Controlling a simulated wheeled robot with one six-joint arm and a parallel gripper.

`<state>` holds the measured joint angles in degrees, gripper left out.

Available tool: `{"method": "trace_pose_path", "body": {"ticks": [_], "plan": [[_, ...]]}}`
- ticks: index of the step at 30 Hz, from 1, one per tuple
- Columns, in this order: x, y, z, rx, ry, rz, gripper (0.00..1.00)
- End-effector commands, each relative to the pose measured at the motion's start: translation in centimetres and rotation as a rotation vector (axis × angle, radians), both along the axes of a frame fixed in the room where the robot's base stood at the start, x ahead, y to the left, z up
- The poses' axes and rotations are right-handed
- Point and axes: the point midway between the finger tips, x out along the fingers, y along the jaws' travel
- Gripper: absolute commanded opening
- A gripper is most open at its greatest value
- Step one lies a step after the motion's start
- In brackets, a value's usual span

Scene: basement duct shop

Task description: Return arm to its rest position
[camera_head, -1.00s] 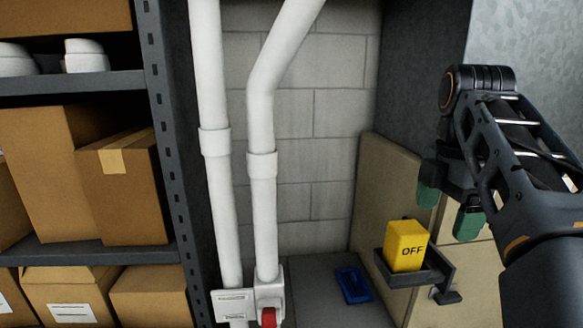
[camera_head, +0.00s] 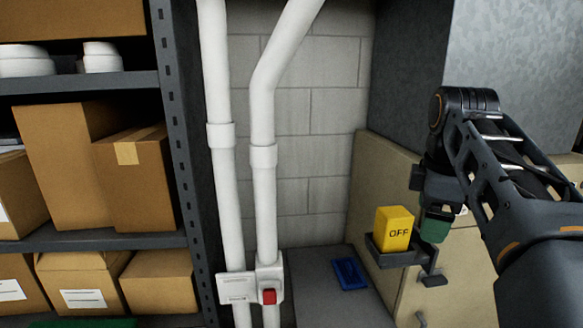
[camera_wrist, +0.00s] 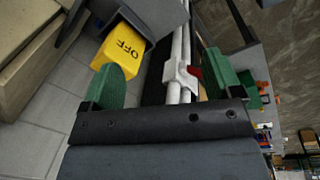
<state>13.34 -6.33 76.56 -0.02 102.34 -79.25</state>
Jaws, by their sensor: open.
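My arm reaches in from the right in the head view. My gripper (camera_head: 435,228) points down, with one green fingertip showing just right of the yellow OFF block (camera_head: 394,228); I cannot tell whether they touch there. In the wrist view my gripper (camera_wrist: 166,80) has its two green fingers wide apart and nothing held between them. The yellow OFF block (camera_wrist: 122,50) appears there beyond the left finger, which overlaps its lower part.
The block sits in a dark holder (camera_head: 400,258) on a tan panel. White pipes (camera_head: 262,205) carry a box with a red switch (camera_head: 269,296). A blue tray (camera_head: 349,274) lies on the grey surface. Shelves with cardboard boxes (camera_head: 66,165) stand left.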

Motion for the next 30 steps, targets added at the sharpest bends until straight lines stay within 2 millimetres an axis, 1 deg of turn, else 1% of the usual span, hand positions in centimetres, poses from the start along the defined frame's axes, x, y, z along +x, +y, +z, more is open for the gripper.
{"method": "trace_pose_path", "body": {"ticks": [5,8,9,11,12,14,15,18,21,24,26,30], "plan": [[1.2,0.0,-3.9,0.038,-0.069,-0.321,0.85],[1.3,0.7,-7.6,0.086,-0.127,-0.569,0.85],[1.1,1.1,-9.3,0.113,-0.155,-0.677,0.85],[0.5,2.0,-12.1,0.158,-0.193,-0.830,0.85],[-0.1,2.5,-13.8,0.188,-0.214,-0.919,0.85],[-1.0,3.4,-16.3,0.232,-0.240,-1.025,0.85],[-1.8,3.9,-17.8,0.258,-0.252,-1.084,0.85],[-3.7,5.1,-21.2,0.306,-0.270,-1.173,0.85],[-5.7,6.1,-23.8,0.326,-0.271,-1.186,0.85],[-7.5,6.9,-25.6,0.325,-0.259,-1.157,0.85],[-8.0,7.2,-25.7,0.330,-0.263,-1.142,0.85],[-8.0,7.4,-25.4,0.339,-0.275,-1.131,0.85]]}}
